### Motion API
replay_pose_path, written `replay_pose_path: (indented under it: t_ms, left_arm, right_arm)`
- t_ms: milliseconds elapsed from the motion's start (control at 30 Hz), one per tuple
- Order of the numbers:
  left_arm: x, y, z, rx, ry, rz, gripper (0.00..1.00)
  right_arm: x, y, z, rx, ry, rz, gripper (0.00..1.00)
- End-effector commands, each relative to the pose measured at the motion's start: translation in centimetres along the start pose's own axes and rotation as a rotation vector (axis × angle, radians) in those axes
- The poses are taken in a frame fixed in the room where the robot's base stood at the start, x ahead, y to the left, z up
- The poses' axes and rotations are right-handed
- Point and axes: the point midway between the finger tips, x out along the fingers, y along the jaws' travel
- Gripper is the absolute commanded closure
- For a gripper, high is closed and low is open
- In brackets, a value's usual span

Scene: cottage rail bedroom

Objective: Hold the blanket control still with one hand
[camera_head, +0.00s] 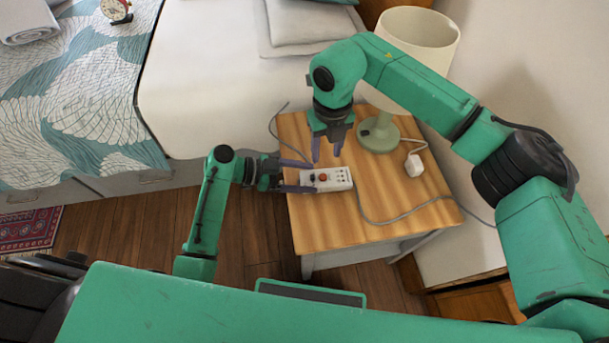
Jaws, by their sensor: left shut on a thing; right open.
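The blanket control (336,179) is a small white box with a red button and several dark marks. It lies on the wooden top of the bedside table (400,220), near its left edge. My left gripper (303,177) comes in from the left and is shut on the control's left end, one finger on its far side and one on its near side. My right gripper (327,158) points down just behind the control, its fingers apart with nothing between them. It appears apart from the control.
A lamp with a cream shade (418,38) and green base (378,135) stands at the table's back right. A white plug (414,165) and a grey cord (400,215) lie on the table. The bed (200,90) is at the back left, with an alarm clock (117,10) on it.

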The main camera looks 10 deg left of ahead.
Motion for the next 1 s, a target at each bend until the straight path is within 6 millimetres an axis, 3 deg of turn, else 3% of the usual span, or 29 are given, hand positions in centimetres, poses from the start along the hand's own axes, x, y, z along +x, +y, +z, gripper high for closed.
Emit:
replay_pose_path:
  t_ms: [33, 100, 167, 1000]
  left_arm:
    - [-0.01, -0.01, 0.00, 0.000, 0.000, 0.000, 0.90]
    - [-0.01, -0.01, 0.00, 0.000, 0.000, 0.000, 0.90]
    - [-0.01, -0.01, 0.00, 0.000, 0.000, 0.000, 0.90]
    - [0.00, -0.01, -0.02, 0.000, 0.000, 0.000, 0.90]
  right_arm:
    - [0.00, 0.00, 0.00, 0.000, 0.000, 0.000, 0.54]
    - [0.00, 0.00, 0.00, 0.000, 0.000, 0.000, 0.81]
    - [0.00, 0.00, 0.00, 0.000, 0.000, 0.000, 1.00]
    - [0.00, 0.00, 0.00, 0.000, 0.000, 0.000, 1.00]
